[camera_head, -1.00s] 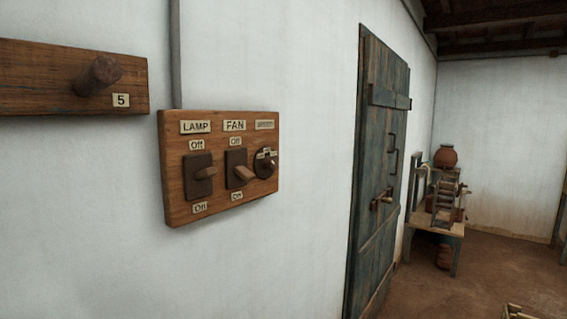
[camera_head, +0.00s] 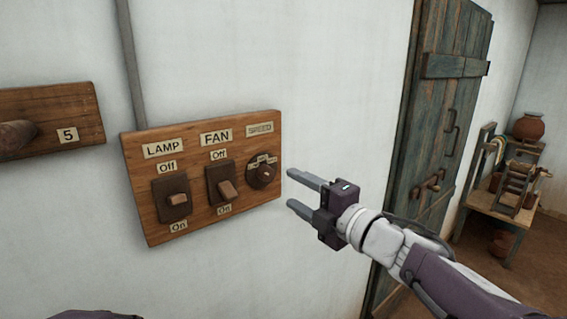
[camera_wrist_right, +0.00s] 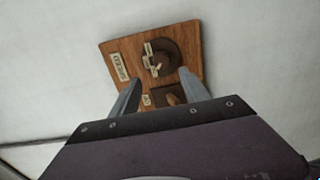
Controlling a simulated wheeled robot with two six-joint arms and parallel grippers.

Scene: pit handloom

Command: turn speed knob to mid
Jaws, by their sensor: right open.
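The round dark speed knob (camera_head: 263,173) sits at the right end of a wooden switch board (camera_head: 200,222) on the white wall. It has small labels around its top and a worn label above it. In the right wrist view the knob (camera_wrist_right: 161,58) shows beyond the fingertips, with the fan switch (camera_wrist_right: 171,95) lower down. My right gripper (camera_head: 290,189) is open and empty, just right of the knob and apart from it. Its two fingers also show in the right wrist view (camera_wrist_right: 158,97). My left gripper is not in view.
The lamp switch (camera_head: 173,198) and fan switch (camera_head: 221,185) are left of the knob on the same board. A wooden rail with a peg (camera_head: 16,137) is at the far left. A door (camera_head: 437,133) and a small table (camera_head: 500,205) with a clay pot stand to the right.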

